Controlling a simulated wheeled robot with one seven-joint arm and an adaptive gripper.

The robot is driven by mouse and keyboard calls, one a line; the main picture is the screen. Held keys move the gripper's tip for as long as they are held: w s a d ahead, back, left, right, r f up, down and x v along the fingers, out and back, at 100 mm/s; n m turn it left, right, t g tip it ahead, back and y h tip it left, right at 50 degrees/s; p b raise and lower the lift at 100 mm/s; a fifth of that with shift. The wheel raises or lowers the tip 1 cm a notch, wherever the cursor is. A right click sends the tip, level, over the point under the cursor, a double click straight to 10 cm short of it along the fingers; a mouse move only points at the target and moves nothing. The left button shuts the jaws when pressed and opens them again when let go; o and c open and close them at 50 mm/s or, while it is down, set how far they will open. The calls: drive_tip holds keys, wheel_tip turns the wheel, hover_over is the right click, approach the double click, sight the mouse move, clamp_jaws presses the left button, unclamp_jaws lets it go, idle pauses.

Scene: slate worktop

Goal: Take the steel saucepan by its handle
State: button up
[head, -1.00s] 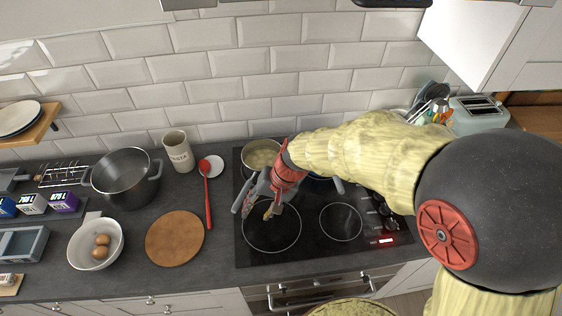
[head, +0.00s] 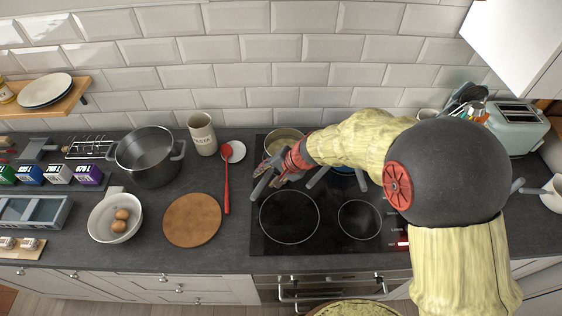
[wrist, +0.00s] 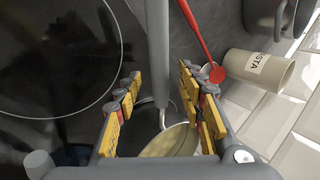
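The steel saucepan (head: 284,136), with pale yellow contents, stands on the back left of the hob. My arm partly hides it in the head view. Its grey handle (head: 262,186) points toward the front left. In the wrist view the handle (wrist: 158,45) runs down between my fingers to the pan (wrist: 172,142). My gripper (wrist: 160,80) is open, with one finger pair on each side of the handle and visible gaps between. In the head view my gripper (head: 277,180) is at the handle, close to the pan.
The front burners (head: 289,217) are clear. A tiled wall (head: 240,75) rises behind.

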drive_tip(key=shift+w+a+f, duration=0.2)
drive_tip(key=shift+a+f, duration=0.1)
drive_tip(key=shift+f, duration=0.05)
drive_tip(key=shift+c, duration=0.7)
drive_tip(key=c, duration=0.8)
drive_tip(key=shift+r, duration=0.1)
clamp_jaws()
